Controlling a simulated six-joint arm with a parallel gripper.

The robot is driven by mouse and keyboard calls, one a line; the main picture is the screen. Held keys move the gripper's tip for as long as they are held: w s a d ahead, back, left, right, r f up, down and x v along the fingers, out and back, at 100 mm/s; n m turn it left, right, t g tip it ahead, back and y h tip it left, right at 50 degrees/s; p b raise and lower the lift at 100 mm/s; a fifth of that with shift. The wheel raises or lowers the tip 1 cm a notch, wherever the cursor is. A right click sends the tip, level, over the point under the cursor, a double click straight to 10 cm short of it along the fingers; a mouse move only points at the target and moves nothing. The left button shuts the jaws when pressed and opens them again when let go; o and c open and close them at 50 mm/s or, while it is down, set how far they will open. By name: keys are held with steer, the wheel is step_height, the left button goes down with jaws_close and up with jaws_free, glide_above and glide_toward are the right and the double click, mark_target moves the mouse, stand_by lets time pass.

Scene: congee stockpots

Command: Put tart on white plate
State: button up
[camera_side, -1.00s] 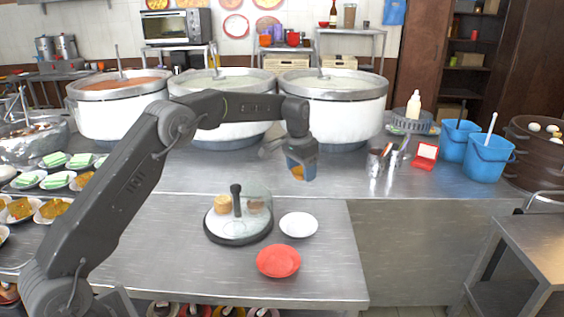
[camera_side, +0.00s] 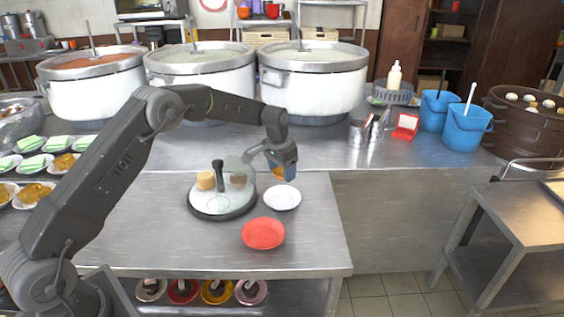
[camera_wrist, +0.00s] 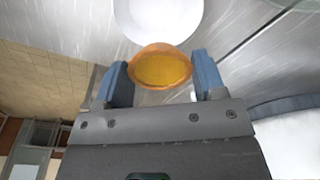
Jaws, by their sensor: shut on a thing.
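The tart (camera_wrist: 160,68), orange-yellow and round, is held between the two blue fingers of my gripper (camera_wrist: 162,80) in the wrist view. In the side view my gripper (camera_side: 283,168) hangs above the white plate (camera_side: 282,198), with an orange bit of the tart showing at the fingers. The white plate is empty and lies on the steel table. It also shows in the wrist view (camera_wrist: 158,14), just beyond the tart. The tart is apart from the plate.
A round dark-rimmed tray (camera_side: 222,212) with a clear dome and pastries stands left of the white plate, close to my gripper. A red plate (camera_side: 263,233) lies in front. Large stockpots (camera_side: 312,85) stand behind. The table's right front is clear.

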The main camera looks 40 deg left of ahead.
mark_target(282, 201)
steer(key=shift+f, duration=4.3)
steer(key=shift+f, duration=0.6)
steer(key=o, duration=0.5)
steer(key=shift+s+f, duration=0.1)
steer(key=shift+o, duration=0.2)
steer(key=shift+r, duration=0.4)
steer(key=shift+o, duration=0.8)
steer(key=shift+r, duration=0.4)
steer(key=shift+s+r, duration=0.2)
steer(key=shift+r, duration=1.65)
